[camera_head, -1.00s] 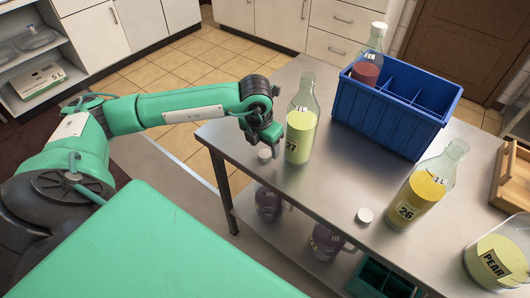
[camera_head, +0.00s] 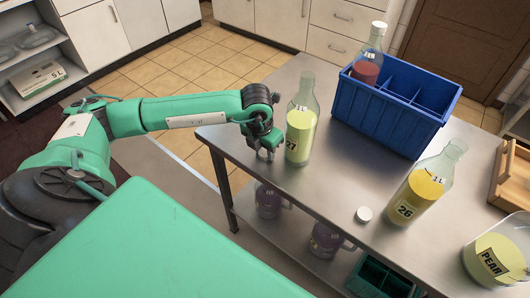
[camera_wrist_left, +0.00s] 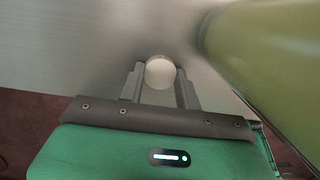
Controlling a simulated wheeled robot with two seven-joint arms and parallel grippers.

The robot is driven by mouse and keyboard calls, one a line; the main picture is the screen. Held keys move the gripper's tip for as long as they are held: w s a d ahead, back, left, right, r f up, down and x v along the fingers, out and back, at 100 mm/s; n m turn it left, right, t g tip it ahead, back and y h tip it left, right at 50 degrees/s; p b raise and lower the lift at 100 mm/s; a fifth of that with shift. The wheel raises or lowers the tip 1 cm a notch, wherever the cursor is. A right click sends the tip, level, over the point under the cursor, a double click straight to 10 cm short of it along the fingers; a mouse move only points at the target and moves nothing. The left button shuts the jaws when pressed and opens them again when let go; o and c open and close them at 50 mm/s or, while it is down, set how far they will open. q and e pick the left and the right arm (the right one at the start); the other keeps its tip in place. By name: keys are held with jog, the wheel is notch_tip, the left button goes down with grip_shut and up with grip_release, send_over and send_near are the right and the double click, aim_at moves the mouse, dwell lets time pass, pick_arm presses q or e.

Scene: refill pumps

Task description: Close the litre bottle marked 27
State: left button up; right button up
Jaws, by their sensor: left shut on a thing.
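The bottle marked 27 (camera_head: 299,130) stands upright and uncapped on the steel table, holding yellow-green liquid. In the left wrist view the bottle (camera_wrist_left: 265,60) fills the upper right. My left gripper (camera_head: 266,152) is down at the table top just left of the bottle. In the left wrist view its two fingers (camera_wrist_left: 160,84) are shut on a round white cap (camera_wrist_left: 160,72), one on each side. In the head view the fingers mostly hide this cap. My right gripper is not in view.
The bottle marked 26 (camera_head: 415,193) stands uncapped at the right, with another white cap (camera_head: 364,214) lying near it. A blue crate (camera_head: 392,118) with a capped red bottle (camera_head: 368,62) stands behind. A jug marked PEAR (camera_head: 497,262) is at the right edge.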

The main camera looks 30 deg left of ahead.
aim_at(265, 153)
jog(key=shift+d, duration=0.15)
pick_arm(q)
jog(key=shift+r, duration=0.5)
notch_tip(265, 153, up, 19)
jog(key=b, duration=0.1)
jog(key=shift+b, duration=0.3)
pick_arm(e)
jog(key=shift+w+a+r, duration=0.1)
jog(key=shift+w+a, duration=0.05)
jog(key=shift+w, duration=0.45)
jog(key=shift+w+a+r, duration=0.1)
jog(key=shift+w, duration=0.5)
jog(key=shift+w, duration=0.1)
pick_arm(q)
jog(key=shift+f, duration=0.1)
